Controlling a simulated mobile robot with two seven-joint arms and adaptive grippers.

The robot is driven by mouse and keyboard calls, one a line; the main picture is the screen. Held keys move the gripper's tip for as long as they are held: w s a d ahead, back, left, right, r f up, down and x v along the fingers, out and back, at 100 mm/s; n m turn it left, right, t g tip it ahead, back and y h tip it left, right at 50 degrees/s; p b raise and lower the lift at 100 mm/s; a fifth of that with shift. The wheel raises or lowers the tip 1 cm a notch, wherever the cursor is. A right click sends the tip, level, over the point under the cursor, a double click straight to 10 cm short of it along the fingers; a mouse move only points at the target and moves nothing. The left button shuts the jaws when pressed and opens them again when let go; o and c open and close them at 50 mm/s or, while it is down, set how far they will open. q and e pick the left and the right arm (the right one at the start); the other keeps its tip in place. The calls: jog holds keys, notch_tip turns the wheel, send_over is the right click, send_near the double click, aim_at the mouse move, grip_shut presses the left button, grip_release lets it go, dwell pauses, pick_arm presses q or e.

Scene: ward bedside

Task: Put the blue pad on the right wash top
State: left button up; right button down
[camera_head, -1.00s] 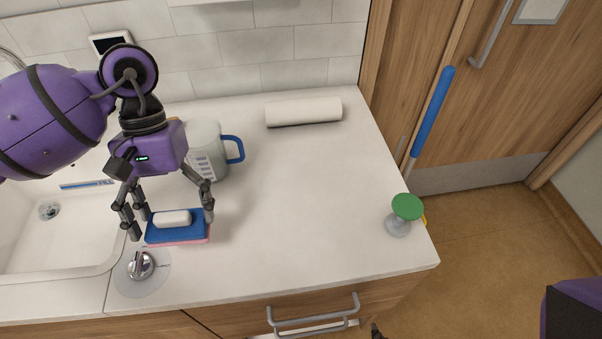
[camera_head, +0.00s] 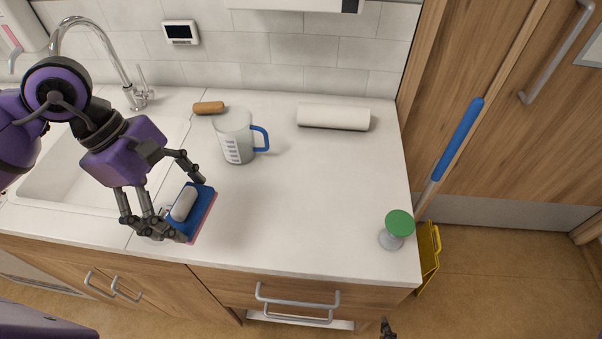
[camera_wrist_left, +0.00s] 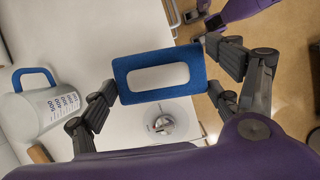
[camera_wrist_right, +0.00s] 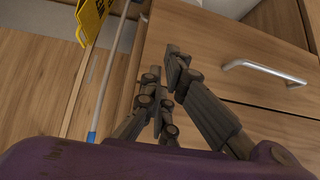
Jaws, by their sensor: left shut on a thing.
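The blue pad (camera_head: 207,197) has a pink layer underneath and a white rounded bar (camera_head: 183,204) on its top. My left gripper (camera_head: 194,209) is shut on the pad, with fingers at its two ends. The pad looks tilted and seems held above the worktop, near its front edge. In the left wrist view the pad (camera_wrist_left: 126,76) and bar (camera_wrist_left: 158,78) lie between the fingers. The right wash top (camera_head: 310,190) is the white surface right of the sink. My right gripper (camera_wrist_right: 164,70) is low before the wooden drawer fronts; its opening is unclear.
A measuring jug (camera_head: 236,138) with a blue handle, a brown roller (camera_head: 208,108) and a white roll (camera_head: 333,117) stand at the back. A green-topped object (camera_head: 399,224) is at the front right corner. The middle of the top is clear. The sink (camera_head: 75,170) is left.

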pick_arm(q)
jog(key=shift+s+a+r+n, duration=0.15)
jog(key=shift+s+r+n, duration=0.2)
jog(key=shift+n, duration=0.35)
jog(key=w+d+f, duration=0.4)
jog(key=w+d+f+p, duration=0.1)
jog(key=w+d+f, duration=0.3)
jog(key=d, duration=0.1)
jog(key=shift+w+d+f, duration=0.15)
jog(key=shift+w+d, duration=0.1)
jog(key=shift+w, duration=0.15)
jog(key=shift+w+d+f, duration=0.2)
jog(key=shift+f, duration=0.25)
jog(key=f, duration=0.3)
jog(key=shift+w+d+f, duration=0.2)
jog(key=shift+f, duration=0.15)
pick_arm(e)
jog(key=shift+w+r, duration=0.4)
jog(key=shift+r, duration=0.25)
jog(key=shift+f, duration=0.1)
pick_arm(q)
jog(key=o, duration=0.9)
jog(key=shift+f, duration=0.1)
jog(key=shift+o, duration=0.4)
